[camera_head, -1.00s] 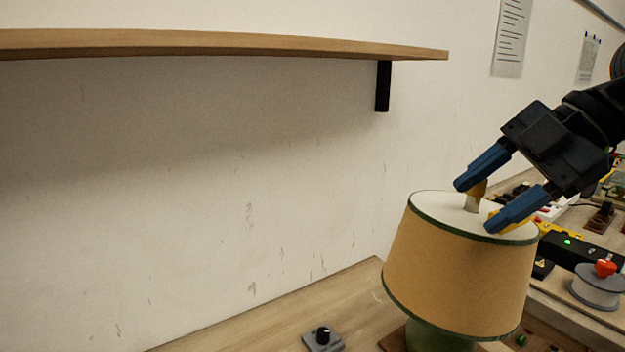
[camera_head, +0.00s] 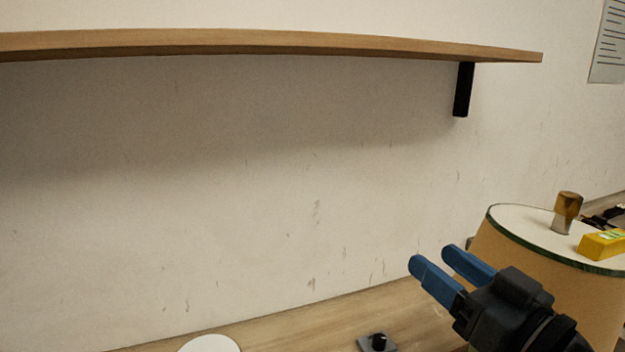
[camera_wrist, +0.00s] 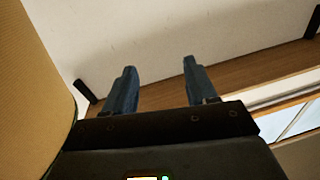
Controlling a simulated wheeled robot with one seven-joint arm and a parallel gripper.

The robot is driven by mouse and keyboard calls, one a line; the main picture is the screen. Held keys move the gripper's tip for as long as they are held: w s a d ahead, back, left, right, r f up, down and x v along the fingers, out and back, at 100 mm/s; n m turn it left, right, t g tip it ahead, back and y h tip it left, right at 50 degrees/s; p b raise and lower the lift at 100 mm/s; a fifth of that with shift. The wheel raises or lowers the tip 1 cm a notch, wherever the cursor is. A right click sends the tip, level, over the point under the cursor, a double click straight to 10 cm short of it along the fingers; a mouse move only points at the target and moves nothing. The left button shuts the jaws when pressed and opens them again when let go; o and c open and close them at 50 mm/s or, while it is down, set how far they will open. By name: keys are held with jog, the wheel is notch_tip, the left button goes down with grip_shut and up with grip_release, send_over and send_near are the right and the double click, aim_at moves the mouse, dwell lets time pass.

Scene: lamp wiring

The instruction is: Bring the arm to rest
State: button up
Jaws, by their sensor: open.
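My gripper (camera_head: 442,264) is in the lower right of the head view, in front of the lamp's shade. Its two blue fingers are apart with nothing between them, pointing up and left toward the wall. In the wrist view the fingers (camera_wrist: 158,88) also stand apart and empty. The lamp's tan shade (camera_head: 500,250) has a dark green rim and a pale top with a brass-coloured finial (camera_head: 566,212). My gripper hides part of the shade, and the lamp's base is out of view. The shade also fills the left edge of the wrist view (camera_wrist: 30,90).
A wooden shelf (camera_head: 270,45) with a black bracket (camera_head: 463,90) is on the wall above. A small grey device with a black knob (camera_head: 377,343) and a white disc (camera_head: 210,343) are on the worktop. A yellow block (camera_head: 603,244) shows by the shade's top. Space left of my gripper is free.

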jog(key=s+f+m+h, duration=0.8)
jog(key=s+f, duration=0.8)
jog(key=s, duration=0.3)
jog(key=s+d+n+g, duration=0.1)
jog(key=s+d, duration=0.1)
jog(key=s, duration=0.7)
jog(key=s+d+n+g, duration=0.1)
jog(key=s+d+n, duration=0.1)
jog(key=s, duration=0.8)
jog(key=shift+d+n+h, duration=0.3)
jog(key=shift+d, duration=0.05)
jog(key=shift+r, duration=0.1)
